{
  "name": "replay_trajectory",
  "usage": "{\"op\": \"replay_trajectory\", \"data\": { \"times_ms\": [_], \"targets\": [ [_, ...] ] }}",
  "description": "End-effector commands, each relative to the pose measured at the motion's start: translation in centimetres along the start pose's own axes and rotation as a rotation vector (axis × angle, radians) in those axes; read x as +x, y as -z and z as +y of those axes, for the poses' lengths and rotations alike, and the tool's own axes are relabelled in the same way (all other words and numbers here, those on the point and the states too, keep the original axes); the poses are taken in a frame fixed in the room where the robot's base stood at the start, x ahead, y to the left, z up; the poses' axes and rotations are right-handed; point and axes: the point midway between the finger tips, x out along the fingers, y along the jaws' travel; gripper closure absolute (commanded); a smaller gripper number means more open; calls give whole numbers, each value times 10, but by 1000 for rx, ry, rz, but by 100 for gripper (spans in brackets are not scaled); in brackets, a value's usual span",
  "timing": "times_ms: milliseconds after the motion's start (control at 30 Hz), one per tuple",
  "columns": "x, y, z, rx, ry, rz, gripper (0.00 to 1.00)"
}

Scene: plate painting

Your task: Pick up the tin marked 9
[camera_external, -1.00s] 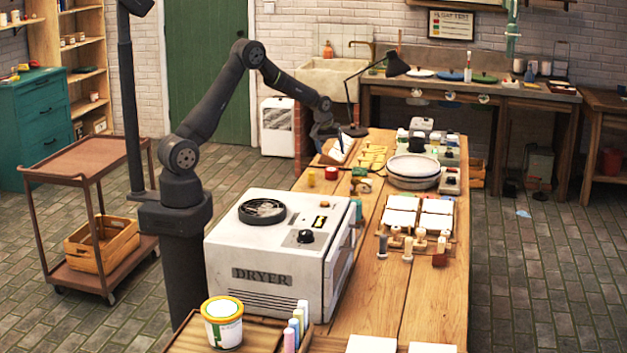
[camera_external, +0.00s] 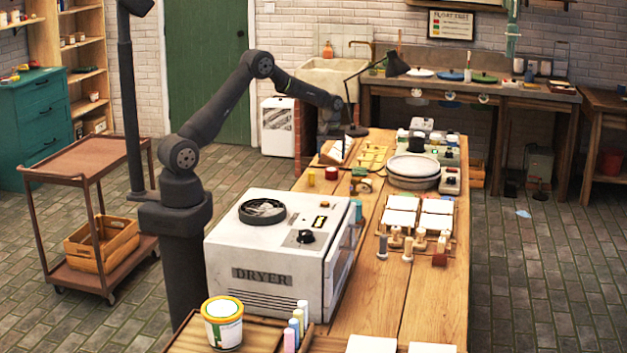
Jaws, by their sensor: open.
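My gripper (camera_external: 329,147) is at the far left end of the long wooden table, pointing down above or beside a small tilted white item (camera_external: 337,152). It is open; its fingertips are small and dark here. No number 9 can be read on anything, so I cannot tell which tin is marked 9. A larger tin with a yellow rim and a white and green label (camera_external: 222,324) stands in the foreground, far from my gripper.
A white dryer (camera_external: 270,262) stands on the near left of the table. Stacked round plates (camera_external: 412,171), white tiles (camera_external: 402,210), stampers (camera_external: 408,247) and several bottles crowd the right side. A black desk lamp (camera_external: 396,66) leans over the far end. Bare wood lies mid-table.

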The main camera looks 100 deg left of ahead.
Motion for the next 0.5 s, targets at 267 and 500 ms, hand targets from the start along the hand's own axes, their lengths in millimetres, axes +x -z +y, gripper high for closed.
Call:
{"op": "replay_trajectory", "data": {
  "times_ms": [267,500],
  "targets": [
    [26,0,0,0,0,0,23],
    [51,-4,2,1,2,-2,23]
  ]
}}
